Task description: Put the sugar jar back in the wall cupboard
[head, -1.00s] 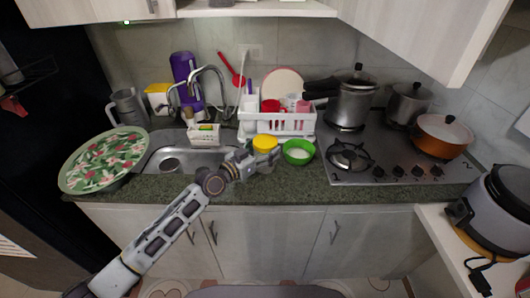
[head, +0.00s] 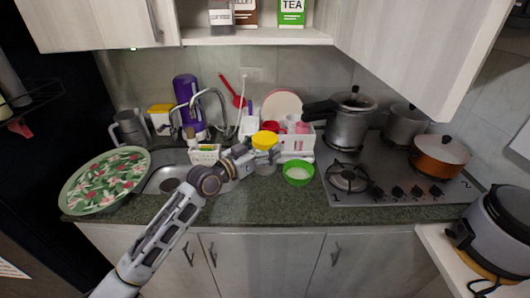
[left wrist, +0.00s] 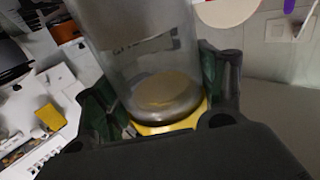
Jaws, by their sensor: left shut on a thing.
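The sugar jar, clear with a yellow lid (head: 265,140), is held upright in front of the dish rack, close to the green bowl. My left gripper (head: 263,157) is shut around its clear body. In the left wrist view the clear jar (left wrist: 145,65) sits between the two dark fingers, with its yellow lid at the bottom of the picture. The wall cupboard (head: 260,39) shows at the top of the head view as an open shelf holding several packages, including a green TEA box (head: 292,12). My right gripper is not in view.
The green bowl (head: 298,174) stands on the counter beside the jar. The white dish rack (head: 299,143) is behind it, the faucet (head: 222,112) to the left, and the stove (head: 390,190) with pots to the right. A cupboard door (head: 420,45) juts out at upper right.

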